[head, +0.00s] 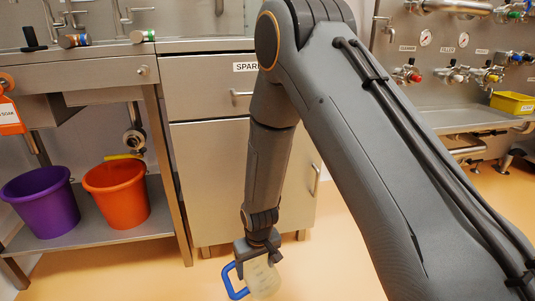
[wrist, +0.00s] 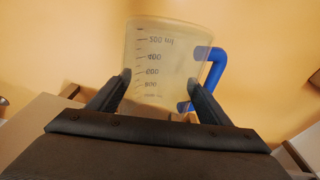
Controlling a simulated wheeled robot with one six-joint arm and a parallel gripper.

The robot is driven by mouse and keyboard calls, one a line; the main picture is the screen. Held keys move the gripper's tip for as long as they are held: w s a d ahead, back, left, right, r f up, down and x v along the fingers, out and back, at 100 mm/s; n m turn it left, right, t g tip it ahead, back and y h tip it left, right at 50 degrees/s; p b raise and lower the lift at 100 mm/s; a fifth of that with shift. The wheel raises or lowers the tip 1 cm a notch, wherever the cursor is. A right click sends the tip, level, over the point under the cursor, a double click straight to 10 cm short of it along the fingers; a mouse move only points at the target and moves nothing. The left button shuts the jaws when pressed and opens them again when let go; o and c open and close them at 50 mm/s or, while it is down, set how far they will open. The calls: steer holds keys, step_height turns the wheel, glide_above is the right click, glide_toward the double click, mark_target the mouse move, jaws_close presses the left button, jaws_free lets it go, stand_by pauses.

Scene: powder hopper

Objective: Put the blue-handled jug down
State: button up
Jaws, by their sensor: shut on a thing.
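The jug (head: 263,279) is clear with a blue handle (head: 231,281) on its left side in the head view. It hangs low in front of the steel cabinet. My gripper (head: 258,252) is shut on it from above. In the wrist view the jug (wrist: 165,60) shows printed volume marks, and its blue handle (wrist: 212,72) is on the right. The two fingers of my gripper (wrist: 160,95) press on either side of the jug's body. Only orange floor shows behind the jug there.
A steel cabinet (head: 212,185) with a drawer stands behind the gripper. A purple bucket (head: 40,202) and an orange bucket (head: 117,192) sit on a low steel shelf (head: 95,240) at the left. A yellow bin (head: 512,102) is on the right bench. Orange floor (head: 335,270) lies open around the jug.

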steer(key=s+d+r+m, duration=0.1)
steer(key=d+r+m, duration=0.15)
steer(key=d, duration=0.55)
steer(key=s+d+r+m+p, duration=0.1)
steer(key=d+r, duration=0.3)
steer(key=d, duration=0.3)
steer(key=s+d+r+m, duration=0.1)
steer(key=d+r+m, duration=0.15)
steer(key=d, duration=0.55)
steer(key=s+r+p, duration=0.3)
steer(key=r+p, duration=0.7)
steer(key=p, duration=0.2)
steer(key=s+r+p, duration=0.3)
steer(key=r+p, duration=0.8)
steer(key=p, duration=0.1)
steer(key=s+r+p, duration=0.4)
steer(key=r+p, duration=0.7)
steer(key=p, duration=0.1)
steer(key=shift+r+n+h, duration=0.25)
steer(key=shift+n+h, duration=0.15)
steer(key=shift+s, duration=0.15)
